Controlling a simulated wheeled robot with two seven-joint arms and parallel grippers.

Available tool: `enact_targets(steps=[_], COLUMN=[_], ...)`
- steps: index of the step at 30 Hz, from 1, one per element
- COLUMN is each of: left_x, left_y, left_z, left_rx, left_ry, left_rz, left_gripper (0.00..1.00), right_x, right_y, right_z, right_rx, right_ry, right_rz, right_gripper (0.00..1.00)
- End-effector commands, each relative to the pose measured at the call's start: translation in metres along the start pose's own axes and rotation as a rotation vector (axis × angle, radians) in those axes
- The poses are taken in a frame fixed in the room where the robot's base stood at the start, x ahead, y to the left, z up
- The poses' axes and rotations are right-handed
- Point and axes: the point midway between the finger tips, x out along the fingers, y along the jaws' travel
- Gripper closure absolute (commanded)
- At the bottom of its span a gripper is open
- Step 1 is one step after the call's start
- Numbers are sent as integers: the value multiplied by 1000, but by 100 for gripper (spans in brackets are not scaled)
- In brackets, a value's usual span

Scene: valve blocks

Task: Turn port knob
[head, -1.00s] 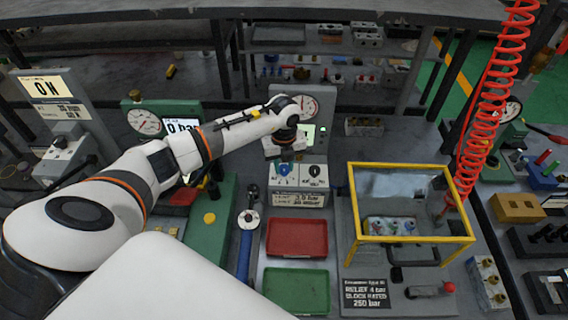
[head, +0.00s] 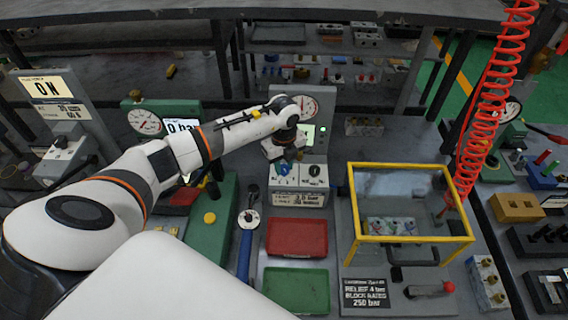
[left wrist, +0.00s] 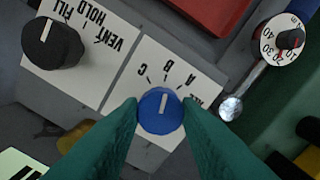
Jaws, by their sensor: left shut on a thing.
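The port knob is a blue round knob with a white pointer line, on a white plate with the letters A, B and C. It shows in the left wrist view (left wrist: 160,111) and, small, in the head view (head: 284,169). My left gripper (left wrist: 160,118) is shut on it, its green fingertips against both sides. The pointer points roughly up the picture toward the letters, closest to the middle one. In the head view my left gripper (head: 282,157) is over the knob and partly hides it. My right gripper is out of view.
A black knob (left wrist: 52,42) marked FILL, HOLD, VENT sits beside the blue one. A gauge (head: 302,105) stands behind. A red tray (head: 297,238), a green tray (head: 296,290) and a blue-handled tool (head: 245,250) lie in front. A yellow-framed guard (head: 410,238) stands right.

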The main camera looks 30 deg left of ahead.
Motion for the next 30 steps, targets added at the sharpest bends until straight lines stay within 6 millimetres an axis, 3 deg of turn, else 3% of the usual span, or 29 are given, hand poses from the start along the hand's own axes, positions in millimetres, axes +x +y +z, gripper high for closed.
enact_targets(steps=[1,4,16,30], left_x=[-1,-1,-8,-97], left_y=[1,1,1,1], left_z=[-1,-1,-1,-1], left_rx=[0,0,1,1], left_ry=[2,2,2,4], left_rz=[3,2,2,6], left_gripper=[65,49,48,48], right_x=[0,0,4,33], right_y=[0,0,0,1], right_z=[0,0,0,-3], right_rx=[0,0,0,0], right_ry=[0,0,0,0], right_rz=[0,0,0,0], right_gripper=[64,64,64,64])
